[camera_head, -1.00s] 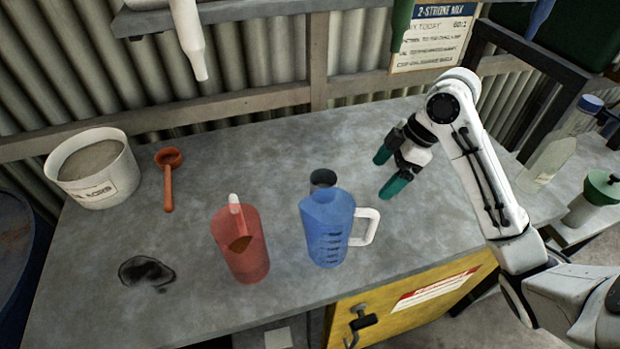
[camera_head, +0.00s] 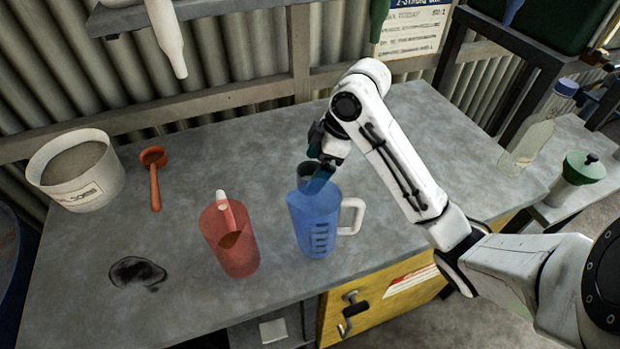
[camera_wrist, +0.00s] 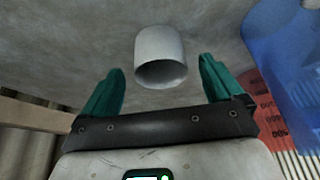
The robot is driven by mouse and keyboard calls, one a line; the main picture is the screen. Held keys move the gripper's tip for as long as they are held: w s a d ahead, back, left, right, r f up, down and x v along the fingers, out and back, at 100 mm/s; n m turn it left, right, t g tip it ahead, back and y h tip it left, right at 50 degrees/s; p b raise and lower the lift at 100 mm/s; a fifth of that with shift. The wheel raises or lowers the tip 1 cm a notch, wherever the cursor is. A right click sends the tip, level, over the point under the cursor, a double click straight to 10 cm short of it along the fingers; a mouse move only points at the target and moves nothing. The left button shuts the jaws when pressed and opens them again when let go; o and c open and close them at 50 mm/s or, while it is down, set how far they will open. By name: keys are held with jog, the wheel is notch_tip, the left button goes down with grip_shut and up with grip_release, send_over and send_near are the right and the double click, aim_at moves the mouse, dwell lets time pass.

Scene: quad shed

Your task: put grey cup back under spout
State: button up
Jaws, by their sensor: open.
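The grey cup (camera_head: 306,172) stands behind the blue jug (camera_head: 318,222) in the head view, partly hidden by the jug and my gripper. In the wrist view the whole grey cup (camera_wrist: 160,55) shows between my two teal fingers, a little beyond their tips. My gripper (camera_head: 318,178) is open and empty, close to the cup and the jug's top. Hanging above the table are a white nozzle (camera_head: 167,40), a green one (camera_head: 379,20) and a blue one (camera_head: 512,10). I cannot tell which is the spout meant.
A red jug (camera_head: 231,240) stands left of the blue jug. A white tub (camera_head: 80,180) and an orange scoop (camera_head: 154,175) are at the back left. A dark stain (camera_head: 137,272) lies front left. The bench top (camera_head: 240,150) is clear behind the jugs.

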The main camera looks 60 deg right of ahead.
aim_at(309, 176)
jog(key=x, duration=0.4)
jog(key=c, duration=1.1)
